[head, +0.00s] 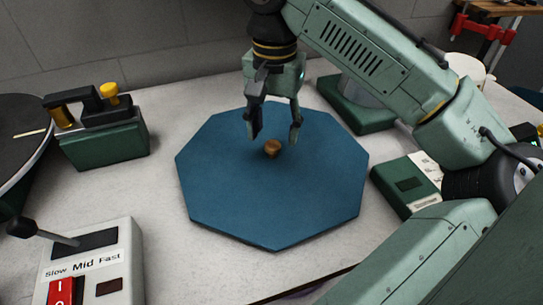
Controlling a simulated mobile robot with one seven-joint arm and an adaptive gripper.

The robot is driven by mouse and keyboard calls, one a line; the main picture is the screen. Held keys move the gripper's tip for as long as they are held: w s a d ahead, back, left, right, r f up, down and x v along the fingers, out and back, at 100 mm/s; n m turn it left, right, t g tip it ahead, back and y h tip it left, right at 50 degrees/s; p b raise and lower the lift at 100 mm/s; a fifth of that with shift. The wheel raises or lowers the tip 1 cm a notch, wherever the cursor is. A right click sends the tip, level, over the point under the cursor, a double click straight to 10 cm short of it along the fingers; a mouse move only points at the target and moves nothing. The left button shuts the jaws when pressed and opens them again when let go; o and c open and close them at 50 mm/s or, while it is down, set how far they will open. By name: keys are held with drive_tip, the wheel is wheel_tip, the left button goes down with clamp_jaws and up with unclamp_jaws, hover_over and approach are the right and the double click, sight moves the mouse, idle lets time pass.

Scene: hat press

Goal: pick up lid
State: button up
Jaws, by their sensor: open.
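The lid (238,194) is a flat blue octagonal panel with a small brown-gold knob (272,148) near its middle. It lies in the centre of the white work surface. My gripper (273,137) points down over the lid, with its two dark-tipped fingers spread apart. The knob shows between and slightly below the fingertips. I cannot tell the exact height of the fingertips above the lid. What lies under the lid is hidden.
A green device with yellow knobs (108,143) stands left, and a speed control box (95,265) is at lower left. A green box (408,187) sits right of the lid. A black round plate (22,135) is at the left edge. A grey wall (130,40) is behind.

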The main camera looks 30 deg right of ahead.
sight(272, 144)
drive_tip(key=shift+w+d+f+p, duration=0.1)
drive_tip(key=shift+w+f+p, duration=0.1)
drive_tip(key=shift+f, duration=0.75)
drive_tip(key=shift+w+d+f+p, duration=0.15)
drive_tip(key=shift+f+p, duration=0.1)
drive_tip(key=shift+f, duration=0.65)
drive_tip(key=shift+w+f+p, duration=0.2)
drive_tip(key=shift+f, duration=0.75)
clamp_jaws()
